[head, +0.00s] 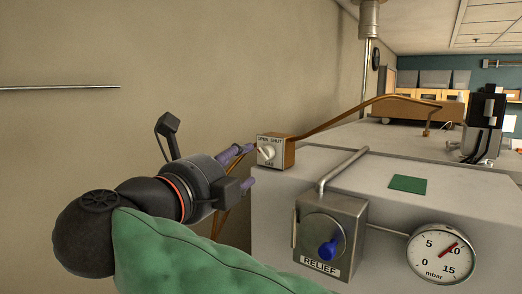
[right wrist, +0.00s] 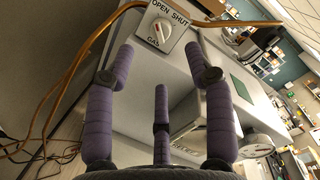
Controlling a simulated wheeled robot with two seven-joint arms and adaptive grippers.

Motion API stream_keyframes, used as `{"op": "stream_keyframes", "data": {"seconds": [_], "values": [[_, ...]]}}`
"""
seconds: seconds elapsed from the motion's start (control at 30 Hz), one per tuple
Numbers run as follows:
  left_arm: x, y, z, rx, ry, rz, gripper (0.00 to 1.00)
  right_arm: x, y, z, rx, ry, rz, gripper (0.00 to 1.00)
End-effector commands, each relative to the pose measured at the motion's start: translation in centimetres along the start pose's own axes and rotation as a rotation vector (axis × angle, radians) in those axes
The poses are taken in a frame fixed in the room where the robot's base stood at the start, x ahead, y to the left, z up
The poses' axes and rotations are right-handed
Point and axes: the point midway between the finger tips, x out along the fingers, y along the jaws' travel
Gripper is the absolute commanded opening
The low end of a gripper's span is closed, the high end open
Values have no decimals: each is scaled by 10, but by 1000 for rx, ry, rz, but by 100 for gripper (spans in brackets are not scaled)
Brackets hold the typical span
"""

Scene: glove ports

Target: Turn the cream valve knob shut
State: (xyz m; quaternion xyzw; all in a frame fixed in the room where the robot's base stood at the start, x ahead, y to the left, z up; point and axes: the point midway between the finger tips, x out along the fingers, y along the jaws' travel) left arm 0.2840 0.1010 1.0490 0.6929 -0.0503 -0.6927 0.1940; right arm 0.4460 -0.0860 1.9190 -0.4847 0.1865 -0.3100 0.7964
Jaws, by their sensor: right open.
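The cream valve knob (head: 268,151) is on the front of a small box (head: 289,152) with a cream face marked OPEN, SHUT and GAS. The knob also shows in the right wrist view (right wrist: 160,31), beyond my fingertips; which mark it points to is too small to tell. My right gripper (head: 250,167) is open and empty, its purple fingers just left of the box in the head view. In the right wrist view its fingers (right wrist: 158,62) are spread, with the knob between and beyond the two upper ones, apart from them. My left gripper is not in view.
A grey cabinet (head: 400,190) carries the box. On its front are a RELIEF panel (head: 345,222) with a blue knob (head: 328,248) and a mbar gauge (head: 441,253). A copper pipe (head: 350,115) runs from the box. A bare wall (head: 150,60) stands at left.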

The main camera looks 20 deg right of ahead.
Motion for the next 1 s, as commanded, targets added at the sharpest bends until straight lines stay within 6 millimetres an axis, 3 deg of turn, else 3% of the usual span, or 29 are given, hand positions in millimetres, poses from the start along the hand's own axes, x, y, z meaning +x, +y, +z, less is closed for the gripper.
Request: {"op": "stream_keyframes", "data": {"seconds": [0.2, 0.4, 0.6, 0.9, 1.0], "values": [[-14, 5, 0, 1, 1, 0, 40, 42, -3, 0, -2, 4, -1, 54], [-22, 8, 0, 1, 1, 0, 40, 70, -2, 0, -1, 3, -1, 54], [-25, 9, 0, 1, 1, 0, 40, 82, -1, 0, -1, 1, 0, 54], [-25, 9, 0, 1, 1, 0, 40, 84, 0, 0, 0, 0, 0, 54], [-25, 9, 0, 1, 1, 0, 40, 84, 0, 0, 0, 0, 0, 25]]}}
